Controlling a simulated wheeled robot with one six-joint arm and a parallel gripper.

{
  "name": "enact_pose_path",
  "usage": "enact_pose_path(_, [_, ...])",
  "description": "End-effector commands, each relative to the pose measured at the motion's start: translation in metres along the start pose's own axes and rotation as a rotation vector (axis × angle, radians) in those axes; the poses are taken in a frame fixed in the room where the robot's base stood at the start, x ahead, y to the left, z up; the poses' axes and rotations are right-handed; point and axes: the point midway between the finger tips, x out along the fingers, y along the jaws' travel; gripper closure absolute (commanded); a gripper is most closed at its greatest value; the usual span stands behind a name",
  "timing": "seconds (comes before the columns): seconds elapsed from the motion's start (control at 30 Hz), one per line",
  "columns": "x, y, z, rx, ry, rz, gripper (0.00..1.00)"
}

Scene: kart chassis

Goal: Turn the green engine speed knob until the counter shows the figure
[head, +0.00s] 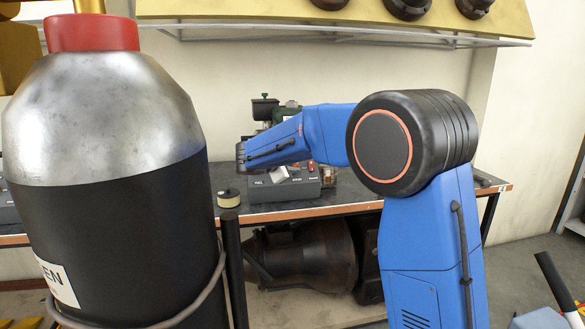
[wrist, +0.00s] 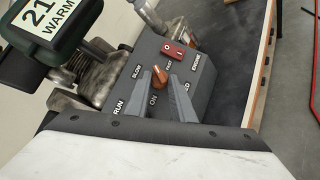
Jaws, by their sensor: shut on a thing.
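In the wrist view my gripper (wrist: 159,81) has its two grey fingers on either side of an orange-brown knob (wrist: 160,74), shut on it. The knob sits on a dark grey control box (wrist: 135,60) with white lettering, including SLOW, RUN and ON. I see no green knob. A green housing (wrist: 60,25) at the upper left carries a white plate (wrist: 48,18) reading 21 and WARM, partly cut off by the frame edge. In the head view the control box (head: 285,188) stands on the bench, and my arm hides part of it.
A red rocker switch (wrist: 173,49) is close beside the knob. In the head view a large gas cylinder (head: 105,130) with a red cap fills the left foreground. A small round tin (head: 229,198) stands on the bench (head: 330,207) left of the box. A yellow shelf (head: 330,12) hangs above.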

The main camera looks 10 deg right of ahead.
Motion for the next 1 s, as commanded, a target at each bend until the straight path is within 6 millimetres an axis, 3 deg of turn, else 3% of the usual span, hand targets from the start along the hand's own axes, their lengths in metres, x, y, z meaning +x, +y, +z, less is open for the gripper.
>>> enact_pose_path(0.5, [0.0008, 0.0073, 0.0001, 0.261, -0.018, -0.22, 1.0])
enact_pose_path(1.0, [0.0008, 0.0083, 0.0006, 0.321, -0.022, -0.271, 1.0])
